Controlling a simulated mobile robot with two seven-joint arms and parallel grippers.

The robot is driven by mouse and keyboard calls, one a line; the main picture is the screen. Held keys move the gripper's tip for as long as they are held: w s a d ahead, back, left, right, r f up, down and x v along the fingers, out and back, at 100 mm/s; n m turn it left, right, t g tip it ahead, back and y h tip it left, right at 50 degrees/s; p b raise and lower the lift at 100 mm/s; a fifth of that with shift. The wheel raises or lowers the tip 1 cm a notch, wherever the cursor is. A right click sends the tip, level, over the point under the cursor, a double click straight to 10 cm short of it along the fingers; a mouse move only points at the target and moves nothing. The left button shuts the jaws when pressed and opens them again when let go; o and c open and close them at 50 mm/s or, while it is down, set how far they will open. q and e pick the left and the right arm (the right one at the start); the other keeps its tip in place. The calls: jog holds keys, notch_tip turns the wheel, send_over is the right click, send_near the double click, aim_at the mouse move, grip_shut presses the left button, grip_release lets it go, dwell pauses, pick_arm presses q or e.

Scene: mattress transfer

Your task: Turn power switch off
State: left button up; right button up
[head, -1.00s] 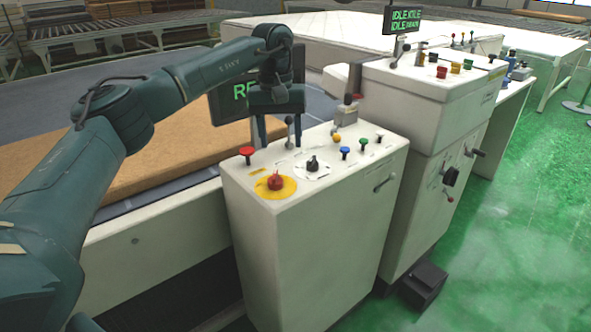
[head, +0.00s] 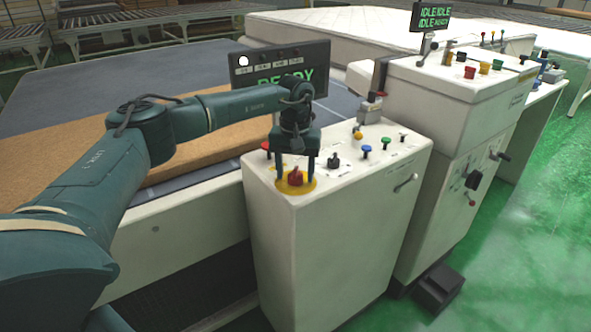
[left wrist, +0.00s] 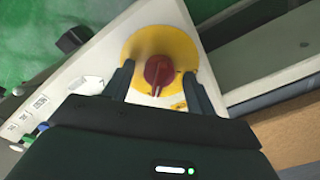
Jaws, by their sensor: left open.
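The red rotary power switch (head: 295,178) sits on a yellow round plate (head: 283,189) at the near corner of the white control cabinet's top. My left gripper (head: 295,183) points down over it, open, with one finger on each side of the red knob. The left wrist view shows the red knob (left wrist: 158,72) between the two spread fingers, on its yellow plate (left wrist: 150,35). I cannot tell whether the fingers touch the knob. My right gripper is not in view.
The white cabinet (head: 335,245) also carries a red button (head: 266,146), a black selector (head: 333,161) and blue, green and yellow buttons. A screen (head: 280,68) reading READY stands behind. A brown mattress (head: 90,195) lies on the conveyor to the left. Green floor is free at right.

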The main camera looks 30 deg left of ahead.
pick_arm(q)
jog(key=shift+f, duration=0.2)
jog(key=shift+c, duration=0.3)
jog(key=c, duration=0.9)
